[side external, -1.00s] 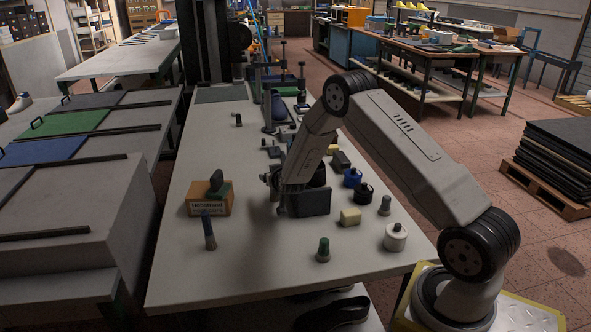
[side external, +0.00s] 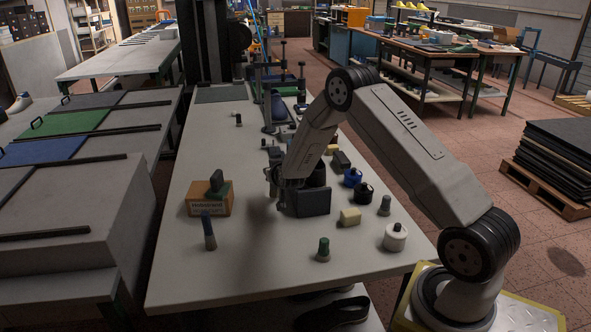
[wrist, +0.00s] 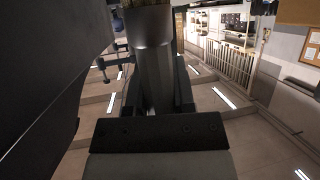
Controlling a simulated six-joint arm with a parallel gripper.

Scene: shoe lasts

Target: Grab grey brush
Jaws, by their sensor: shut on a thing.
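In the wrist view a smooth grey cylinder (wrist: 152,65), which looks like the grey brush, stands upright between the jaws, with a tan bristle-like patch at its top edge. My gripper (wrist: 155,105) is shut on it. In the side view my gripper (side external: 282,203) is above the middle of the white table, beside a dark upright block (side external: 313,202). The held brush is too small and hidden there to make out clearly.
A cardboard box (side external: 208,204) is at left. A cream block (side external: 350,216), a small grey piece (side external: 385,205) and a white jar (side external: 395,237) stand at right. The table's front left is clear.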

